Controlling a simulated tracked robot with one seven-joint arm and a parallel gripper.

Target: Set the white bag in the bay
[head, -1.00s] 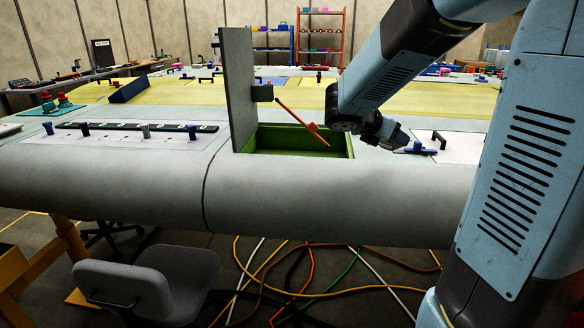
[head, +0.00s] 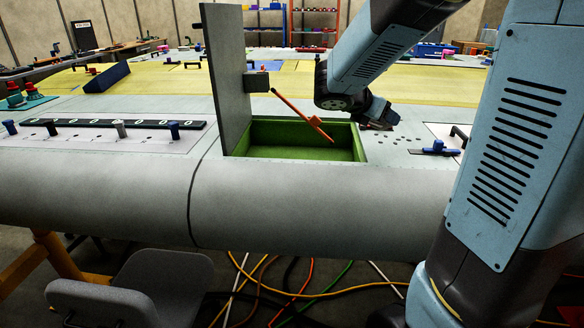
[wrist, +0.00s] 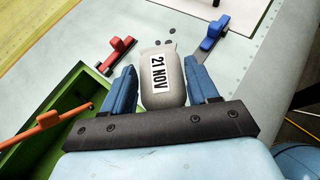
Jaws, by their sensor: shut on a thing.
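The white bag (wrist: 165,92), labelled "21 NOV", sits between the blue fingers of my gripper (wrist: 161,75) in the wrist view. My gripper is shut on it. In the head view my gripper (head: 378,113) is over the wing just right of the bay, and I cannot make out the bag there. The bay is a green-lined open recess (head: 300,153) in the wing top. Its green wall (wrist: 65,98) shows left of my gripper in the wrist view. The grey lid (head: 226,80) stands upright at the bay's left side.
An orange rod (head: 300,115) slants from the lid over the bay and also crosses the wrist view (wrist: 45,122). A blue clamp (head: 435,148) lies right of the bay. A red clamp (wrist: 117,58) lies ahead of my gripper. Cables run across the floor.

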